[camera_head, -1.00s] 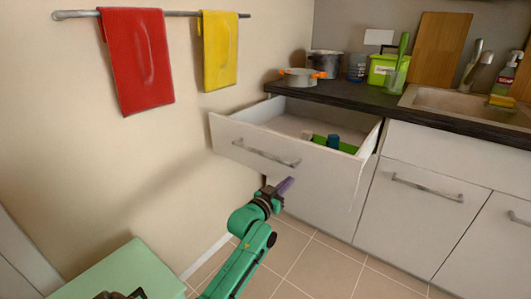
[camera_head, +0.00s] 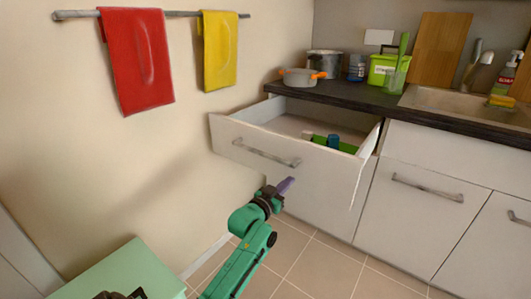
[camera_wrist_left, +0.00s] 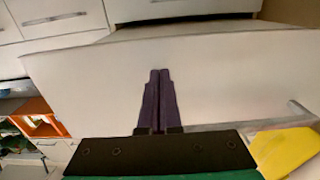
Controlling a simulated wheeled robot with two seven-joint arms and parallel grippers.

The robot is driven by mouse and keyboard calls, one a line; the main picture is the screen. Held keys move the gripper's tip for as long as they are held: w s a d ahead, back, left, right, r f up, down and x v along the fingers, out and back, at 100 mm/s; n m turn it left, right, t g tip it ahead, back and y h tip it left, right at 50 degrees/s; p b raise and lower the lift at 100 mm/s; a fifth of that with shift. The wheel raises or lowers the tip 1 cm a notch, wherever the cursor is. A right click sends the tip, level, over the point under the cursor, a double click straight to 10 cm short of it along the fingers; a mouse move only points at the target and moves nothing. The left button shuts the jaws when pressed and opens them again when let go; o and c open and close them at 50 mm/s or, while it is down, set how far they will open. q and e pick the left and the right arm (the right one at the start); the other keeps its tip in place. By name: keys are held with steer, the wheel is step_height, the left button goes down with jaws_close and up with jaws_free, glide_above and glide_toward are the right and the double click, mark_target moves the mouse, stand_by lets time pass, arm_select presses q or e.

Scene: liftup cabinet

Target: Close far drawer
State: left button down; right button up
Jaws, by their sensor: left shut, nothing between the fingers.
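The far drawer (camera_head: 250,150) is pulled open at the left end of the counter, with a grey bar handle (camera_head: 266,152) on its white front. Green and blue items (camera_head: 333,143) lie inside it. My left gripper (camera_head: 287,184) is below the drawer's front in the head view, its purple fingers together and empty. In the left wrist view, the fingers (camera_wrist_left: 158,100) point at the white drawer front (camera_wrist_left: 220,75); I cannot tell whether they touch it. My right gripper is not in view.
The dark countertop (camera_head: 345,97) holds a pot (camera_head: 301,77) and a green box (camera_head: 383,68). A closed drawer (camera_head: 430,175) is at the right. A red towel (camera_head: 137,60) and a yellow towel (camera_head: 219,50) hang at the left. A pale green surface (camera_head: 125,272) is at the lower left.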

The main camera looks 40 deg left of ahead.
arm_select(q)
steer(key=shift+w, duration=0.1)
steer(key=shift+w, duration=0.85)
